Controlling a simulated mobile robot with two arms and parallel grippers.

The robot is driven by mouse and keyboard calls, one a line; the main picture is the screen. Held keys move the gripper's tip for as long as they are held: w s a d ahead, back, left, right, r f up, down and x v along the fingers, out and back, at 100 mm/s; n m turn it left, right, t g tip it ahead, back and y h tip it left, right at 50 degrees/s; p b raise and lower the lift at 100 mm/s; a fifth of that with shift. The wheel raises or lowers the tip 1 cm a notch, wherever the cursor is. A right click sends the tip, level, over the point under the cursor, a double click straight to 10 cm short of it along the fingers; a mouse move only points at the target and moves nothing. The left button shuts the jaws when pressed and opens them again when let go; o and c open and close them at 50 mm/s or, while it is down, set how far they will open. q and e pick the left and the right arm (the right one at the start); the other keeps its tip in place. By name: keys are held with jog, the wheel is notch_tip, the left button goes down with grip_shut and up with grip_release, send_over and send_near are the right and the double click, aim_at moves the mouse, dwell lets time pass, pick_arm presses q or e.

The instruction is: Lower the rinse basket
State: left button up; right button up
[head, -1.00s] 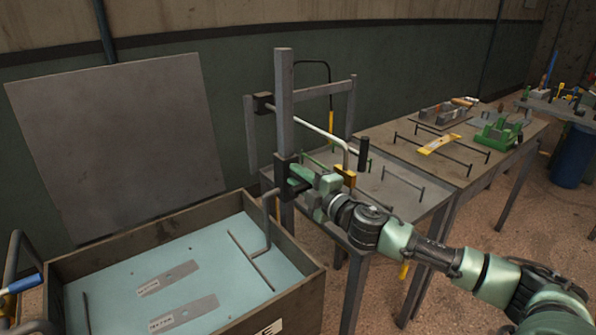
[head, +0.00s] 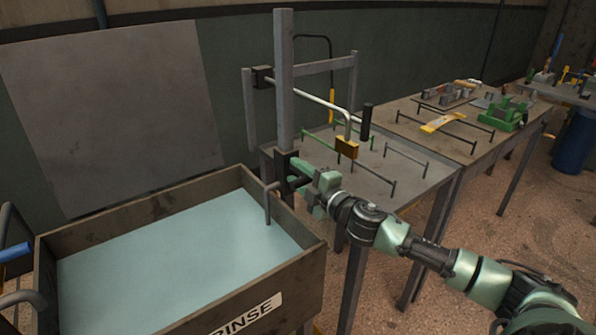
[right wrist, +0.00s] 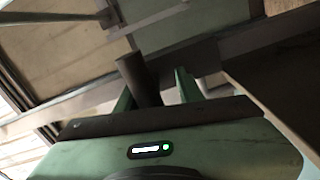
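The rinse tank (head: 165,300) is a brown open box with a "RINSE" label, full of pale blue water (head: 170,255). No basket shows above the water. A dark carriage (head: 285,163) sits low on the grey upright post (head: 284,80), and its bent arm (head: 267,207) reaches down inside the tank's right corner. My right gripper (head: 305,181) is beside the carriage's dark handle (head: 297,183). In the right wrist view, the handle (right wrist: 138,80) stands between the two green fingers (right wrist: 155,92), with a gap towards the right finger. My left gripper is not in view.
A grey metal table (head: 375,185) with wire racks stands right of the post. A white rod (head: 325,105) with a yellow block (head: 347,148) hangs over it. A second table (head: 455,150) holds green and yellow items. A large grey panel (head: 115,110) stands behind the tank.

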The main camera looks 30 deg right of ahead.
jog(key=shift+d, duration=0.1)
jog(key=s+b, duration=0.1)
jog(key=s, duration=0.6)
jog(key=shift+s+d+b, duration=0.3)
jog(key=shift+s, duration=0.1)
dwell(0.5)
jog(key=shift+f, duration=0.1)
